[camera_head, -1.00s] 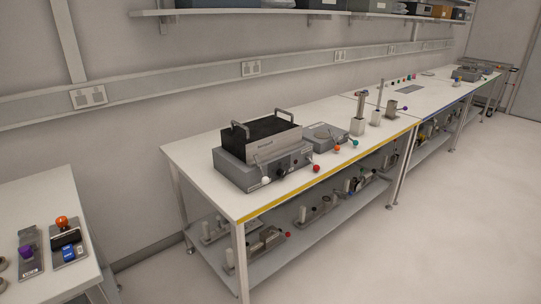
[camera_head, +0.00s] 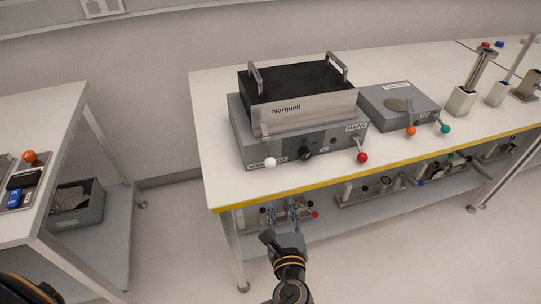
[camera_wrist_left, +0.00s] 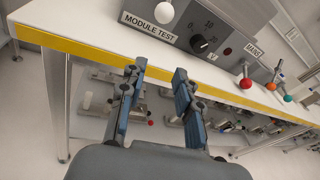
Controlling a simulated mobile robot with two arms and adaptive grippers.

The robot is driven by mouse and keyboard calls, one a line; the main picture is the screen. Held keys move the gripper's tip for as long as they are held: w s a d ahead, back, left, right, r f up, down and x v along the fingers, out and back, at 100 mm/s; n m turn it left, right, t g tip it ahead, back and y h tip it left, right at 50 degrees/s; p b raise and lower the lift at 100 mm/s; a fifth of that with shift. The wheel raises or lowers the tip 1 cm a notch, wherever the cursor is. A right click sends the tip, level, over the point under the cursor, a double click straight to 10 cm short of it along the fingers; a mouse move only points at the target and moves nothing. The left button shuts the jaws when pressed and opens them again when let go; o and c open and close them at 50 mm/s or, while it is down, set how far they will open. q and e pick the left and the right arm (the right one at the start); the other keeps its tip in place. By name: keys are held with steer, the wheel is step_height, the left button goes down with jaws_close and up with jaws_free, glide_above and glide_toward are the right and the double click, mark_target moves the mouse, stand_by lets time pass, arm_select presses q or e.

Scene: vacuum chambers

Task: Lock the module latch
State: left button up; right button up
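The module, a dark block with two handles and a "Norquell" front plate (camera_head: 300,110), sits on a grey test unit (camera_head: 310,146) on the white bench. A lever with a white ball knob (camera_head: 270,162) stands at the unit's front left, by a "MODULE TEST" label (camera_wrist_left: 149,27). The white knob also shows in the left wrist view (camera_wrist_left: 164,12). A red-knobbed lever (camera_head: 362,157) is at the front right, by a "MAINS" label. My left gripper (camera_head: 283,203) is in front of the bench edge, below the white knob. Its fingers (camera_wrist_left: 160,72) are apart and empty. My right gripper is not visible.
A grey box with orange and teal knobs (camera_head: 398,103) stands to the right on the bench. The yellow front edge (camera_head: 330,178) lies between gripper and unit. A lower shelf holds several devices. Another table (camera_head: 40,130) stands at left.

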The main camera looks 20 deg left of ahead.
arm_select(q)
steer(key=t+y, duration=0.1)
steer(key=y, duration=0.1)
glide_toward(269, 151)
steer(key=p+x, duration=0.1)
steer(key=x, duration=0.8)
steer(key=shift+a, duration=0.1)
jaws_close()
